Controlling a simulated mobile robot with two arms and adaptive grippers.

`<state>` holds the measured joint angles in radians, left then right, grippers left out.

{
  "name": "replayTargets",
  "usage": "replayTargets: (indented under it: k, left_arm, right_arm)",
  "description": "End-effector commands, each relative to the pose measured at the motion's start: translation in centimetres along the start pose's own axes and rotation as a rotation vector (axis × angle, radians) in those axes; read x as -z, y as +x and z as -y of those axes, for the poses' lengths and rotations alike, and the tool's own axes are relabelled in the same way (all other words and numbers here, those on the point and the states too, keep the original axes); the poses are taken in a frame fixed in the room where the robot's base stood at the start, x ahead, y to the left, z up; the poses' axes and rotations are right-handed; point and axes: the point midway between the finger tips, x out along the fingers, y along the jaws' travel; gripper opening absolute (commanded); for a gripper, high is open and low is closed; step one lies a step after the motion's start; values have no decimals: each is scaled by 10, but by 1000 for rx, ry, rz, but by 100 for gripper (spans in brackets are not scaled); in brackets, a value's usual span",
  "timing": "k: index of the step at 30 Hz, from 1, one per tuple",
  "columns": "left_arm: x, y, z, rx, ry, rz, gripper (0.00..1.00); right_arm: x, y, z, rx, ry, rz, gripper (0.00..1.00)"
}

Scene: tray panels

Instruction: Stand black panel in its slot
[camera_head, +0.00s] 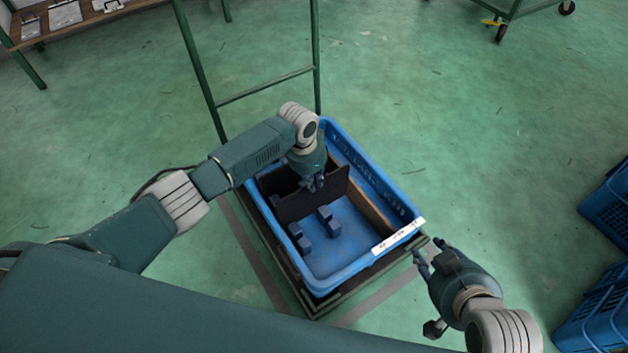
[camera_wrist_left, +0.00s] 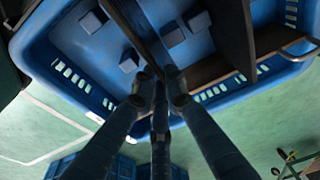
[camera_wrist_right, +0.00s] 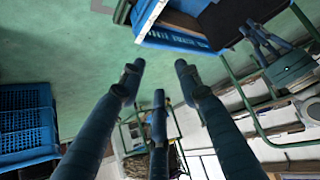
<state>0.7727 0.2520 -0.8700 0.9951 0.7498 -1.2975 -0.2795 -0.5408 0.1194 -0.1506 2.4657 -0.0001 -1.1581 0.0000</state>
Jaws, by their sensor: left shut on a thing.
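The black panel (camera_head: 315,197) is upright and crosswise inside the blue tray (camera_head: 329,283). My left gripper (camera_head: 314,184) is shut on its top edge. In the left wrist view the panel (camera_wrist_left: 128,22) runs up from between the fingertips (camera_wrist_left: 158,80). Small blue slot blocks stand on the tray floor, one pair part (camera_head: 328,222) near the middle and another (camera_head: 299,238) by the left wall. Whether the panel's lower edge sits between blocks is hidden. My right gripper (camera_head: 425,254) is open and empty outside the tray's right corner; its fingers (camera_wrist_right: 160,75) are apart.
Another dark panel (camera_wrist_left: 236,35) stands farther back in the tray. A brown strip (camera_head: 372,214) lies along the right inner wall. The tray rests on a green-framed cart (camera_head: 318,306). Blue crates (camera_head: 608,205) stand at the far right. Open floor lies between them.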

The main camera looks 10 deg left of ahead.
Motion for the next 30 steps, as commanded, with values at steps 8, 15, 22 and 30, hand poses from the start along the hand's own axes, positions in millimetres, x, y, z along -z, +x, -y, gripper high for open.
replayTargets:
  k: [8,15,22,30]
  left_arm:
    - [0,4,0,0,0,0,0]
    - [-1,6,0,0,0,0,0]
    - [-1,9,0,0,0,-1,0]
    - [-2,12,0,0,0,-1,0]
  right_arm:
    - [14,2,1,1,-1,-50,34]
    - [23,3,2,4,0,-88,34]
    - [31,3,4,7,5,-121,34]
    - [40,4,5,10,5,-159,34]
